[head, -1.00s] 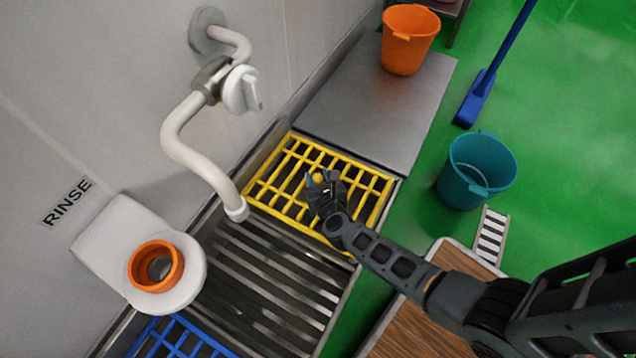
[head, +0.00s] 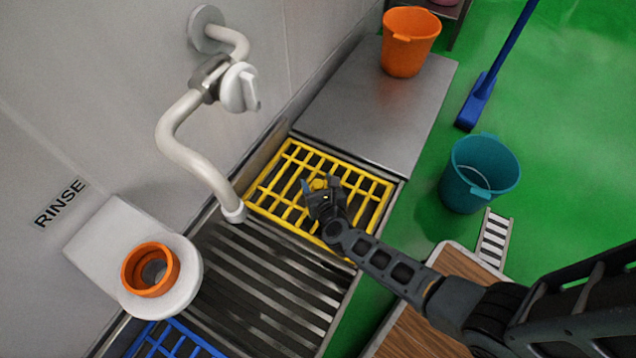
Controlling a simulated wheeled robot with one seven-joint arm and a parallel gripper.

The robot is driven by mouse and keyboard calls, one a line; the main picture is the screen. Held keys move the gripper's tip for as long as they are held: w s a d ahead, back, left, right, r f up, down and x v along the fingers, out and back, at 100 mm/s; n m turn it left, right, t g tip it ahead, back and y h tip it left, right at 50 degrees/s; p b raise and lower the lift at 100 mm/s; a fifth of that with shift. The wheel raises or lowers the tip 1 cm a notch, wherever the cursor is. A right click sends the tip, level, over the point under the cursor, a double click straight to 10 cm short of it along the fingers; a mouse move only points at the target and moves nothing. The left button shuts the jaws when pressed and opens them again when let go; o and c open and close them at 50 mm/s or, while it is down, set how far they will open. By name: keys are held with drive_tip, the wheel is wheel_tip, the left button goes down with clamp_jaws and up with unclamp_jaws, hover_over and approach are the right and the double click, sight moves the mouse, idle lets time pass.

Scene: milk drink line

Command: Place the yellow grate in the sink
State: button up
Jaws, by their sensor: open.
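The yellow grate (head: 278,178) lies flat over the far part of the sink (head: 262,285), against the steel counter. A small yellow knob (head: 319,184) shows near its middle. My gripper (head: 316,188) is open over the middle of the grate, close to the knob, and hides part of the bars. I cannot tell whether the fingers touch the knob or the grate. The nearer part of the sink shows bare dark metal slats.
A pale pipe with a tap (head: 185,145) hangs over the sink's left side. A blue grate (head: 172,340) lies at the near end. An orange bucket (head: 408,45) stands on the steel counter (head: 375,110); a teal bucket (head: 480,175) stands right.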

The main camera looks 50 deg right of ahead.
drive_tip(key=shift+r+p, duration=0.25)
drive_tip(key=shift+p, duration=0.05)
drive_tip(key=p+v, duration=0.4)
drive_tip(key=v, duration=0.8)
drive_tip(key=shift+f, duration=0.15)
drive_tip(key=s+a+r+m+t+y, duration=0.1)
drive_tip(key=s+a+r+m+y, duration=0.1)
drive_tip(key=s+r+m, duration=0.5)
drive_tip(key=s+a+r+m+t+y, duration=0.1)
drive_tip(key=s+a+r+m+y, duration=0.2)
drive_tip(key=s+r+m, duration=0.4)
drive_tip(key=s+a+r+m+t+y, duration=0.1)
drive_tip(key=s+r+m, duration=0.6)
drive_tip(key=r+m, duration=0.8)
wheel_tip(320, 180, up, 7)
drive_tip(key=a+y, duration=0.1)
drive_tip(key=a, duration=0.1)
drive_tip(key=shift+a+f+t, duration=0.2)
drive_tip(key=shift+a+t, duration=0.1)
